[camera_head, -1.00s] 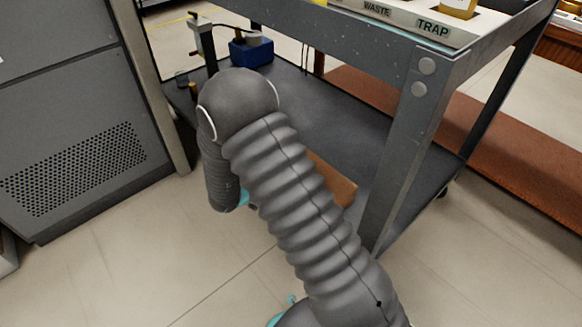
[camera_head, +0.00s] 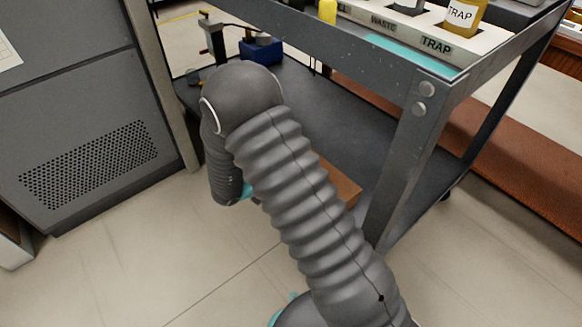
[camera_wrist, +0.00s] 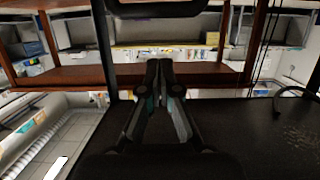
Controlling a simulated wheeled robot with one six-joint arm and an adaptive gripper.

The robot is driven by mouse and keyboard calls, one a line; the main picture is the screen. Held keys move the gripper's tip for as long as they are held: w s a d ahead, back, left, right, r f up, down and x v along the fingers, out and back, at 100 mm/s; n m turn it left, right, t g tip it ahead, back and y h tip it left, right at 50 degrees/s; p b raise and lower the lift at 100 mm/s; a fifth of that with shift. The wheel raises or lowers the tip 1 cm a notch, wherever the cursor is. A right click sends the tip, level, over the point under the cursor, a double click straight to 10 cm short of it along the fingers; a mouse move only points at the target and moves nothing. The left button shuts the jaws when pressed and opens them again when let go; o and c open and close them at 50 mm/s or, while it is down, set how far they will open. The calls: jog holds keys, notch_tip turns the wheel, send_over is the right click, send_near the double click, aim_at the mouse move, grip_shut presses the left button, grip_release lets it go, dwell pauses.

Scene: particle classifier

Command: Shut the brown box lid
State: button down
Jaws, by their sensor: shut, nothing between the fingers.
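The brown box (camera_head: 341,186) sits on the lower shelf of the grey cart in the head view, mostly hidden behind my arm. Only a brown flat part of it shows at the right of my arm. I cannot tell from this view whether its lid is open. In the wrist view my gripper (camera_wrist: 160,66) is shut and empty, its two fingers together, with a dark surface below and to the right. The box does not show clearly in the wrist view. In the head view my gripper is hidden behind my arm.
The cart's lower shelf (camera_head: 330,118) also holds a blue item (camera_head: 262,52) at the back. A cart leg (camera_head: 398,165) stands right of my arm. The upper tray (camera_head: 415,38) holds a TRAP bottle (camera_head: 463,16). A grey cabinet (camera_head: 80,110) stands left. The floor in front is clear.

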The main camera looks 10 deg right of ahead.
jog(key=s+a, duration=0.5)
jog(key=a, duration=0.3)
jog(key=shift+r, duration=0.15)
jog(key=shift+a, duration=0.1)
